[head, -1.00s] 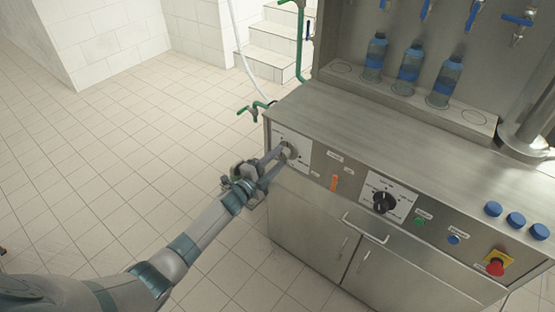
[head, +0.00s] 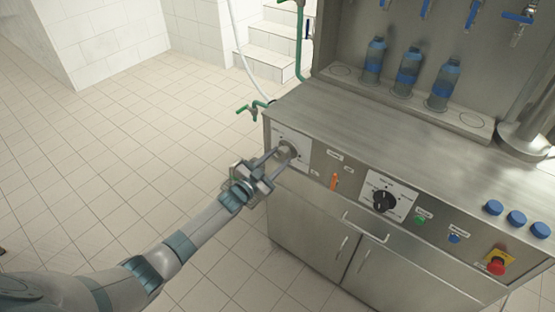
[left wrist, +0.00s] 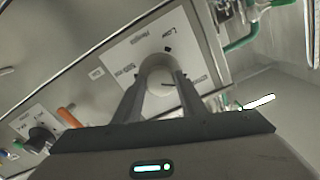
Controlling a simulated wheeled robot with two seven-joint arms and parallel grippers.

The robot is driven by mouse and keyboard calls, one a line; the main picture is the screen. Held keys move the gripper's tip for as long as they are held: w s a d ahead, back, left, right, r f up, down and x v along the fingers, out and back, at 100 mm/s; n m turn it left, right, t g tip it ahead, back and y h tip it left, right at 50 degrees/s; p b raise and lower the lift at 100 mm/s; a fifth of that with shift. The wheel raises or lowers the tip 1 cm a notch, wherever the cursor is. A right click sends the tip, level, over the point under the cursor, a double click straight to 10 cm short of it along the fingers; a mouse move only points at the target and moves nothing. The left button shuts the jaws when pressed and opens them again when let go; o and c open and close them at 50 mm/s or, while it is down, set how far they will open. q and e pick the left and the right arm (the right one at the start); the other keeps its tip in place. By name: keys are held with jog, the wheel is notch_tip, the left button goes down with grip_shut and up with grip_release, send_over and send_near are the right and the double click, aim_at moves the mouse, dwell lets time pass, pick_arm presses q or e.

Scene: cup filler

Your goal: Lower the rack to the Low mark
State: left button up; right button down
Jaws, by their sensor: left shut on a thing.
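The rack (head: 470,120) is the long ledge at the back of the steel machine, with several round places and three blue-capped bottles (head: 407,72) standing on it. A light round knob (head: 287,150) sits on a white label plate at the left end of the front panel. My left gripper (head: 280,154) is shut on this knob, its two fingers along opposite sides. In the left wrist view the knob (left wrist: 158,72) is between the fingertips, and the plate (left wrist: 125,55) carries a Low label and a dark mark beside the knob. My right gripper is not in view.
A black dial (head: 384,201), an orange switch (head: 334,181), green and blue buttons and a red stop button (head: 495,267) share the panel. A handle (head: 365,228) juts out below. Green taps (head: 252,109) stand left of the machine. The floor at left is clear.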

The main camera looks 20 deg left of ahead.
pick_arm(q)
jog(key=n, duration=0.2)
jog(key=shift+f+n, duration=0.15)
jog(key=shift+n, duration=0.25)
jog(key=n+b, duration=0.1)
jog(key=n, duration=0.2)
jog(key=shift+d+n, duration=0.15)
jog(key=shift+n, duration=0.15)
jog(key=n+b, duration=0.2)
jog(key=n, duration=0.4)
jog(key=shift+s+b, duration=0.1)
jog(key=shift+b, duration=0.3)
jog(key=n+b, duration=0.1)
jog(key=n, duration=0.2)
jog(key=shift+d+n, duration=0.1)
jog(key=shift+n, duration=0.3)
jog(key=shift+r+n+b, duration=0.2)
jog(key=shift+n+b, duration=0.2)
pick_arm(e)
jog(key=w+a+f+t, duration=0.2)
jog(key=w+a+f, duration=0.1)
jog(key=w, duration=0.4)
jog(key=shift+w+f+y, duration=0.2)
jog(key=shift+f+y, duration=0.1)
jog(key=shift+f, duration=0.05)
pick_arm(q)
jog(key=o, duration=1)
